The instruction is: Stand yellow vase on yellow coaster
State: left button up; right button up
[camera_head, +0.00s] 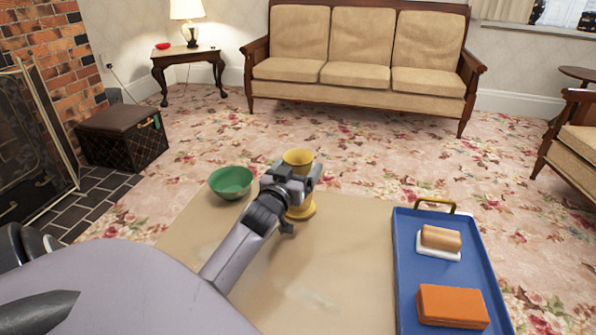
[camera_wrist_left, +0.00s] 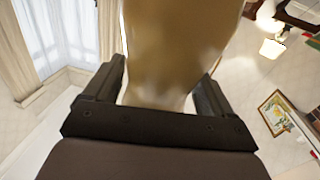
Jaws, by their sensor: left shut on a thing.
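The yellow vase (camera_head: 298,157) is upright near the far edge of the tan table, its flared rim above my left gripper (camera_head: 297,177). The gripper is shut on the vase and hides its middle. In the left wrist view the vase (camera_wrist_left: 175,45) is a blurred tan-yellow shape between the two fingers (camera_wrist_left: 160,88). A round yellow disc, apparently the yellow coaster (camera_head: 303,211), shows directly below the vase. The gripper partly covers this area, so I cannot tell whether vase and disc touch. My right gripper is not in view.
A green bowl (camera_head: 231,181) sits left of the vase. A blue tray (camera_head: 408,262) at right holds an orange block (camera_head: 451,305) and a tan item on a white dish (camera_head: 438,244). The tan table (camera_head: 340,250) is clear between vase and tray.

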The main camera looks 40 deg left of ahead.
pick_arm(q)
jog(key=o, duration=1.1)
jog(key=shift+f, duration=0.15)
jog(key=shift+s+r, duration=0.1)
jog(key=shift+r, duration=0.1)
jog(key=shift+s+d, duration=0.2)
jog(key=shift+s, duration=0.15)
jog(key=p+v, duration=0.3)
jog(key=v, duration=0.8)
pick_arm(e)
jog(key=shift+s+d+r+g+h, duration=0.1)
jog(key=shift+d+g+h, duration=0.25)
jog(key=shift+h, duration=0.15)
